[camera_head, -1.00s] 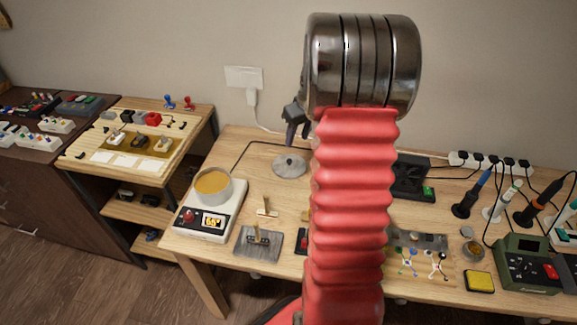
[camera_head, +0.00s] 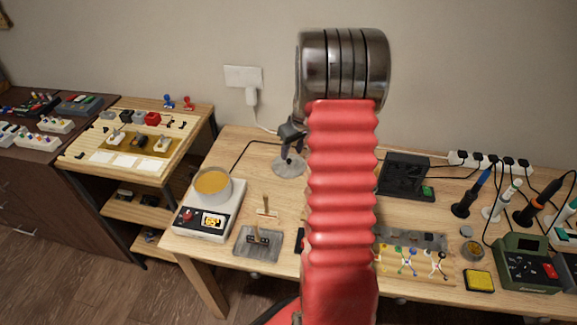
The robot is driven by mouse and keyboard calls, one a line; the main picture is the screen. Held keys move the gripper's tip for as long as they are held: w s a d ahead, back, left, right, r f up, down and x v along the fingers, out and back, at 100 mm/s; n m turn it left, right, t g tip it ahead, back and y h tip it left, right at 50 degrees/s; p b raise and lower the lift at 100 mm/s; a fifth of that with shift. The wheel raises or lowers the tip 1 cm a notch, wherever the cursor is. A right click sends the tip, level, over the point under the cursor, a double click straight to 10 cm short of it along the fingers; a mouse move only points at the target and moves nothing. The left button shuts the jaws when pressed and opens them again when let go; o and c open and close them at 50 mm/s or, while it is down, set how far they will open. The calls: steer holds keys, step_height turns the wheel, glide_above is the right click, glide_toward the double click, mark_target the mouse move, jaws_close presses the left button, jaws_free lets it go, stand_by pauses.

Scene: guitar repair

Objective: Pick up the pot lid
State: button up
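The pot lid appears to be the round grey metal disc (camera_head: 287,171) lying on the wooden table, right of the pot. My gripper (camera_head: 292,149) is a small dark shape pointing down, in front of the disc's upper part in the picture. I cannot tell whether it touches the disc or hangs above it. Its fingers are too small and dark to show whether they are open or shut. The disc's knob is not clear behind the gripper. The pot (camera_head: 213,183) with tan contents stands uncovered on a white hot plate (camera_head: 193,223).
My red arm hides the middle of the workbench (camera_head: 222,152). A grey block with a small upright tool (camera_head: 259,243) lies in front. Soldering tools (camera_head: 467,203), a green station (camera_head: 527,263) and a power strip (camera_head: 490,161) crowd the right. A black cable runs behind the pot.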

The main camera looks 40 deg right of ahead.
mark_target(289, 159)
steer(key=shift+f, duration=0.1)
steer(key=shift+x, duration=2.5)
steer(key=shift+w+d, duration=0.1)
jaws_close()
